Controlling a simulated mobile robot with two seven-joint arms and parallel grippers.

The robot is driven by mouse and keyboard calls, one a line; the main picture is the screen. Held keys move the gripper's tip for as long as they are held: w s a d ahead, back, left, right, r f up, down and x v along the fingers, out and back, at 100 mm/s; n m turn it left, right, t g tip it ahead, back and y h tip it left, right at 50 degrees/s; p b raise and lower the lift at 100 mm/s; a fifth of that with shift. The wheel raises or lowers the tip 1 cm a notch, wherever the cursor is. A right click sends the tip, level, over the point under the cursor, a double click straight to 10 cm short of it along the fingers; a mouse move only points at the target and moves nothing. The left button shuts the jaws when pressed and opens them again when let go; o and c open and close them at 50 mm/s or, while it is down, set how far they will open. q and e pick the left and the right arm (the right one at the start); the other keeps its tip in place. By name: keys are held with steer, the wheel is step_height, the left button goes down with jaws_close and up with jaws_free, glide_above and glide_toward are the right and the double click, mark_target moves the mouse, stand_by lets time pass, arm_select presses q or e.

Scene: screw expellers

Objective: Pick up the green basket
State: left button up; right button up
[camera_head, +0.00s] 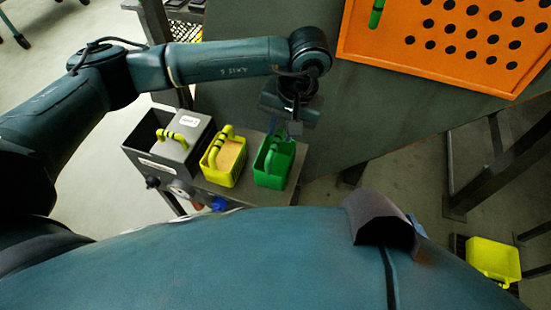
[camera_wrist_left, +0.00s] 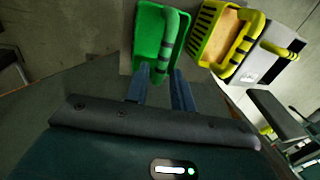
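The green basket (camera_head: 284,174) stands at the right end of a row on a small grey stand in the head view, with its green handle arching over it. It also shows in the left wrist view (camera_wrist_left: 147,40), near the top middle. My left gripper (camera_head: 294,130) is at the basket's far edge in the head view. In the left wrist view my left gripper (camera_wrist_left: 160,72) has its two fingers apart, pointing at the near end of the basket and its handle. I cannot tell whether they touch it. My right gripper is out of view.
A yellow basket (camera_head: 226,177) stands close beside the green one, then a grey box (camera_head: 160,166) with a yellow handle. An orange board with holes (camera_head: 400,46) lies on the dark table (camera_head: 240,25). Another yellow container (camera_head: 493,259) is at the lower right.

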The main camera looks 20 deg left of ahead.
mark_target(277, 140)
arm_select(q)
steer(key=f, duration=0.2)
steer(key=a+f, duration=0.1)
steer(key=f, duration=0.3)
steer(key=shift+s+a+f, duration=0.1)
steer(key=shift+s+a, duration=0.15)
steer(key=shift+s, duration=0.1)
jaws_close()
